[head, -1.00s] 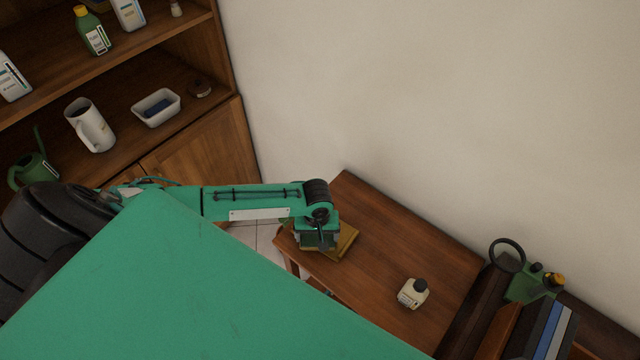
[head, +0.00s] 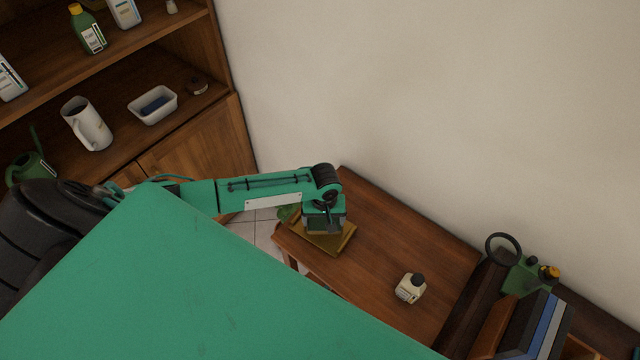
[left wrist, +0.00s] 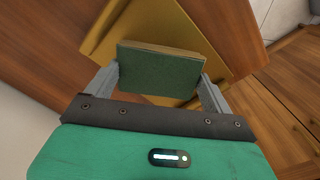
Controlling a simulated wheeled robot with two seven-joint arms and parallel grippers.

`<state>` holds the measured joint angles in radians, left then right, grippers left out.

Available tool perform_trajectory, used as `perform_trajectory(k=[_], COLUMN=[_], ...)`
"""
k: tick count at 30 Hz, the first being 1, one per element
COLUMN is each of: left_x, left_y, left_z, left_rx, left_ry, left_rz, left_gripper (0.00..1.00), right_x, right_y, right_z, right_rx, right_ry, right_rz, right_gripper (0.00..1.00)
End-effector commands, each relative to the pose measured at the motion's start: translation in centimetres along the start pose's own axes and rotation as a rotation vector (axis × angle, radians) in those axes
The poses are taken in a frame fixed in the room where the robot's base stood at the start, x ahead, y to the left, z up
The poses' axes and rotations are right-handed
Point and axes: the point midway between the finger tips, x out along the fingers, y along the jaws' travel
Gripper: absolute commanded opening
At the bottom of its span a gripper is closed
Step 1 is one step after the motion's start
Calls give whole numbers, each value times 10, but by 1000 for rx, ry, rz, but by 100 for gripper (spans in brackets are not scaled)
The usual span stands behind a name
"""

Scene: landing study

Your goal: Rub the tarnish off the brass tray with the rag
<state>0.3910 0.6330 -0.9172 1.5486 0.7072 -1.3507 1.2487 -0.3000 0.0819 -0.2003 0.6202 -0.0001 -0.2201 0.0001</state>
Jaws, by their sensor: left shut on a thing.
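The brass tray (head: 325,245) is a flat gold-coloured piece lying on the left end of the wooden table. Part of it is hidden under my left gripper (head: 323,226). It also shows in the left wrist view (left wrist: 115,32), beyond the fingers. Tarnish cannot be made out clearly. My right gripper is not in view.
A small cream bottle (head: 410,288) with a dark cap stands on the table (head: 385,235), right of the tray, with bare wood between. Books (head: 540,325) and a green can (head: 523,277) are at the right. A shelf unit (head: 190,150) with containers stands at the left.

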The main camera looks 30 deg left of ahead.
Motion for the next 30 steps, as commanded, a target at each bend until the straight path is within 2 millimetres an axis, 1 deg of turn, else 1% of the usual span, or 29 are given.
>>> perform_trajectory(k=[8,16,25,30], left_x=[2,1,0,-10], left_y=[6,18,18,18], left_z=[-9,-25,-26,-26], left_rx=[-1,-1,0,0], left_ry=[0,0,-1,-1], left_rz=[0,0,-1,-1], left_gripper=[60,60,60,60], right_x=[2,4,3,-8], right_y=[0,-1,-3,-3], right_z=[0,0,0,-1], right_rx=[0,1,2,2], right_ry=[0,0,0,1], right_rz=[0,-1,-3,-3], right_gripper=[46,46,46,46])
